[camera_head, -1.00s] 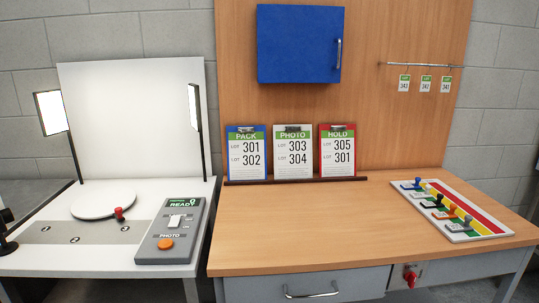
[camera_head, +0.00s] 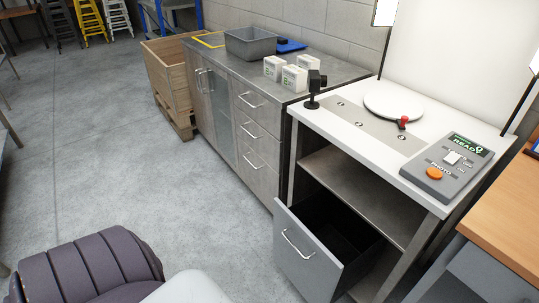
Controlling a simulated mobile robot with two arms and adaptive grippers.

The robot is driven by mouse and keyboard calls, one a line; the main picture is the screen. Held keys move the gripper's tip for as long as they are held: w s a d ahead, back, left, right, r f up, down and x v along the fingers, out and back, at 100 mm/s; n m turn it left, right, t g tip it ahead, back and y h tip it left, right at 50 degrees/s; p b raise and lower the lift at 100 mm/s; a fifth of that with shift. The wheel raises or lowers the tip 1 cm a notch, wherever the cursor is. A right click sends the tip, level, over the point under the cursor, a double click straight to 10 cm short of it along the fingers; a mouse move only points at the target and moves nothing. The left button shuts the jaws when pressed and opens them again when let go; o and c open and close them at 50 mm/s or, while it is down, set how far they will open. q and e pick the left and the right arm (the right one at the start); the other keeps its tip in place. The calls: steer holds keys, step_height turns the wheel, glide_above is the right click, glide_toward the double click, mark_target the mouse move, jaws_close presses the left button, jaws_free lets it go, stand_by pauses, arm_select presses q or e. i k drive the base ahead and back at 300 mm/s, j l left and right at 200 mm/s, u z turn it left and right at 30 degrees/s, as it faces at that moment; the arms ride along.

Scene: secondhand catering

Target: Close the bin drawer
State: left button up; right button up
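The bin drawer (camera_head: 300,262) is a grey-fronted drawer low under the white photo table in the head view. It is pulled out, and its dark empty-looking inside shows behind the front. A silver bar handle (camera_head: 298,244) is on its front face. Part of my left arm shows at the bottom left, apart from the drawer. Neither gripper is in view.
The photo table (camera_head: 335,112) carries a turntable (camera_head: 393,102) and a control box (camera_head: 449,168). A grey cabinet (camera_head: 228,115) with a grey tub (camera_head: 266,43) stands left of it. A wooden crate (camera_head: 170,75) is farther back. The floor (camera_head: 120,150) in front is clear.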

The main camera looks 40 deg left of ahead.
mark_target(322, 247)
steer(key=u, duration=1)
